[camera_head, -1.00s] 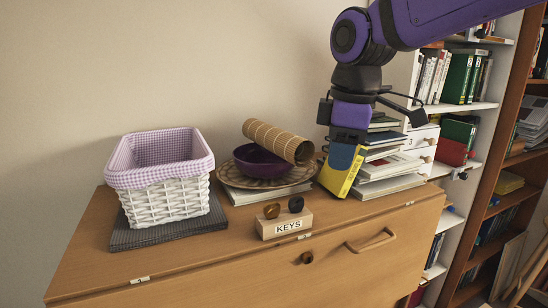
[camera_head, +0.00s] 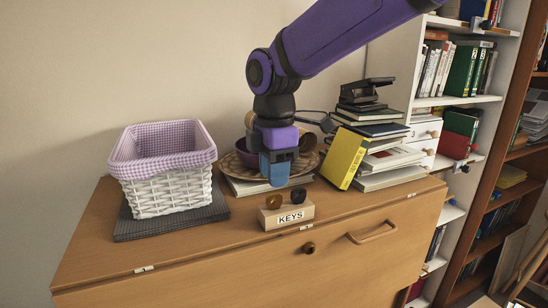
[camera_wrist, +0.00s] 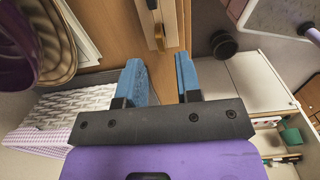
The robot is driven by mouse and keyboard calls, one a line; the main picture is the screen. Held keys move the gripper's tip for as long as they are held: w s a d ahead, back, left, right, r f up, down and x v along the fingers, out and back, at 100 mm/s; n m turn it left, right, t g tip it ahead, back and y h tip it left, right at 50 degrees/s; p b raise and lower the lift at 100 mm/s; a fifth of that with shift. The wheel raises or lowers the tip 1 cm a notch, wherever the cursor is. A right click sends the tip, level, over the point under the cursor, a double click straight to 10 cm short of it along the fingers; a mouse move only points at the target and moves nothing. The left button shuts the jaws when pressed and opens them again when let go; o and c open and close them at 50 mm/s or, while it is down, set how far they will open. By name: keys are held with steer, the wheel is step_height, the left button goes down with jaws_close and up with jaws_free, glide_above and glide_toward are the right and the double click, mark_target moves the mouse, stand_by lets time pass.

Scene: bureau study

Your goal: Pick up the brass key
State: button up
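A small wooden block labelled KEYS (camera_head: 287,215) stands on the bureau top near its front edge. Two key heads stick up from it: an amber-brown one on the left (camera_head: 273,202), which looks like the brass key, and a nearly black one on the right (camera_head: 298,195). My gripper (camera_head: 275,183) points down with blue fingers, above and a little behind the block, touching neither key. In the wrist view the gripper (camera_wrist: 160,65) is open and empty. The block (camera_wrist: 170,22) with an amber key head (camera_wrist: 158,36) lies beyond the gap between the fingers.
A white wicker basket (camera_head: 170,196) with checked lining stands on a dark mat at left. A purple bowl on a woven plate (camera_head: 232,172) sits behind my gripper. A yellow book (camera_head: 345,157) leans on stacked books at right. Bureau top in front of the basket is clear.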

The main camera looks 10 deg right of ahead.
mark_target(274, 194)
steer(key=shift+f, duration=2.35)
jaws_close()
steer(key=shift+r, duration=3)
